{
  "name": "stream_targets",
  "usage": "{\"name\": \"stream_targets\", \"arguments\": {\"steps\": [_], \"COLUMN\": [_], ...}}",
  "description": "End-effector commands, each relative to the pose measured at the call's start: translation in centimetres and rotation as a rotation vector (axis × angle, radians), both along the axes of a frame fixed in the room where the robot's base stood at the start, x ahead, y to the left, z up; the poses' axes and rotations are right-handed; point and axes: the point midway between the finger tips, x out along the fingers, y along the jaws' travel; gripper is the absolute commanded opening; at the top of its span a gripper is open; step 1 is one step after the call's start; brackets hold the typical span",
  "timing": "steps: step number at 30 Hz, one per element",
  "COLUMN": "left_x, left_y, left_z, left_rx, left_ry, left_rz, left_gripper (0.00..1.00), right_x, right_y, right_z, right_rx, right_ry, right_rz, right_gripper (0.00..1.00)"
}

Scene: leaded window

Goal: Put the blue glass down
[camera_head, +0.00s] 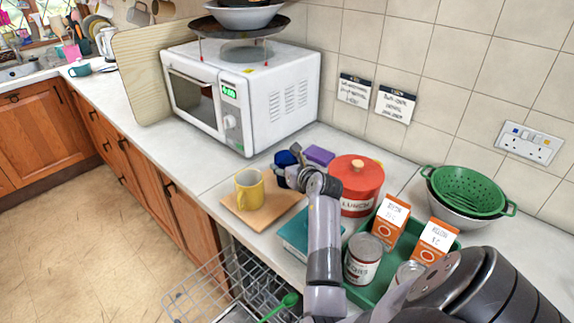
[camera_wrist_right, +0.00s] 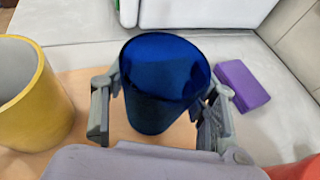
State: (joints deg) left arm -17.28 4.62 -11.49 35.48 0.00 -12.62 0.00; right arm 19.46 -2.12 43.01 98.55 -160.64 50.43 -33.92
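The blue glass (camera_wrist_right: 160,80) stands upright between the fingers of my right gripper (camera_wrist_right: 160,105), which touch its sides near the rim. In the head view the glass (camera_head: 285,158) shows only in part, behind my right gripper (camera_head: 290,172). It is over or at the back edge of a wooden board (camera_head: 232,213). I cannot tell whether its base touches the board. A yellow mug (camera_head: 249,190) stands on the board, left of the glass. My left gripper is not in view.
A purple block (camera_head: 319,155) and a red lidded tin (camera_head: 357,185) stand close to the right. The white microwave (camera_head: 240,95) is behind. A green tray (camera_head: 360,297) with cans and cartons is at the right. An open dishwasher rack (camera_head: 215,290) is below the counter.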

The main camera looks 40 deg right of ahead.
Motion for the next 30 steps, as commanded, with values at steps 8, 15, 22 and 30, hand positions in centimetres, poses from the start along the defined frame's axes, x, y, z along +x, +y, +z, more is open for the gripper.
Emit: {"name": "stream_targets", "arguments": {"steps": [8,15,22,30], "left_x": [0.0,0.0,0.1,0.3], "left_y": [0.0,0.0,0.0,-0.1], "left_z": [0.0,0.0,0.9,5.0], "left_rx": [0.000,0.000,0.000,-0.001], "left_ry": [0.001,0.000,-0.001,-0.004], "left_rz": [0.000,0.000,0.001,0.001], "left_gripper": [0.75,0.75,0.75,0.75], "right_x": [0.0,0.0,-0.6,-4.8], "right_y": [0.0,0.0,0.2,1.6], "right_z": [0.0,0.0,0.7,2.8], "right_rx": [0.000,0.001,0.001,0.000], "right_ry": [0.002,0.002,0.005,0.005], "right_rz": [0.001,0.001,0.001,0.001], "right_gripper": [0.72,0.74,0.74,0.74]}}
